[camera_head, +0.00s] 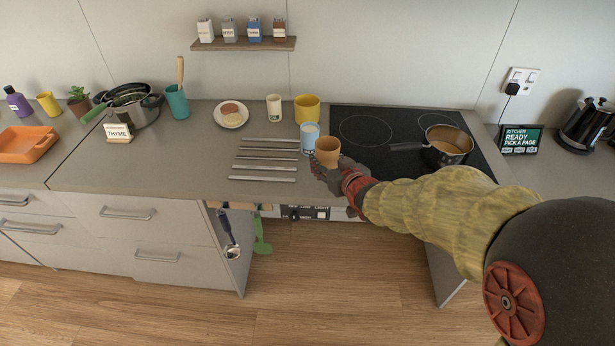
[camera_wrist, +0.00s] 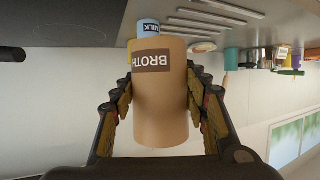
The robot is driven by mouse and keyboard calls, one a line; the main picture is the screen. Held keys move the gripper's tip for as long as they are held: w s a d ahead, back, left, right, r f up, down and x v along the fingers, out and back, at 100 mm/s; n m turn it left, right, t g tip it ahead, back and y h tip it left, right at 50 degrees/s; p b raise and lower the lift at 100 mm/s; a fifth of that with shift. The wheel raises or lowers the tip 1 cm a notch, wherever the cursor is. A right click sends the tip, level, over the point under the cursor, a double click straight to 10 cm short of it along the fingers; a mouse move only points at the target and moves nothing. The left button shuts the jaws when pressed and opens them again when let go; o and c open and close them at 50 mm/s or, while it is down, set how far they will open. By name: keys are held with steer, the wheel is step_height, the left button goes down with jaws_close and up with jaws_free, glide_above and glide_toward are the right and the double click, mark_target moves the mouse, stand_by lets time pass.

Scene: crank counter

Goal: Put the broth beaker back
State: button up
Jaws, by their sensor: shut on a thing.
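The broth beaker (camera_wrist: 161,105) is tan-orange with a dark label reading BROTH. My gripper (camera_wrist: 161,100) is shut on it, with fingers on both sides, in the wrist view. In the head view the beaker (camera_head: 327,151) is upright near the counter's front edge, left of the hob, with my gripper (camera_head: 322,168) at its near side. I cannot tell whether it touches the counter. A light-blue milk beaker (camera_head: 309,136) stands just behind it; its MILK label shows in the wrist view (camera_wrist: 148,28).
Behind are a yellow cup (camera_head: 307,108), a white cup (camera_head: 274,107) and a plate with food (camera_head: 231,120). Several metal strips (camera_head: 265,168) lie to the left. A saucepan (camera_head: 446,146) sits on the black hob (camera_head: 375,122). Bare counter (camera_head: 190,160) lies further left.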

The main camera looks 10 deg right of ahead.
steer(key=w+a+f+b, duration=0.1)
steer(key=w+f, duration=0.1)
steer(key=w+f+b, duration=0.1)
steer(key=w+f, duration=0.1)
steer(key=w, duration=0.1)
steer(key=w+a+f+b, duration=0.1)
steer(key=w+f, duration=0.1)
steer(key=w, duration=0.1)
steer(key=shift+a+f, duration=0.35)
steer(key=shift+f, duration=0.05)
steer(key=shift+w+a+f+b, duration=0.15)
steer(key=shift+w+f+b, duration=0.35)
steer(key=shift+w+f, duration=0.1)
steer(key=shift+f+b, duration=0.5)
steer(key=shift+f, duration=1.05)
steer(key=shift+f, duration=0.15)
steer(key=o, duration=1.4)
steer(key=shift+o, duration=0.4)
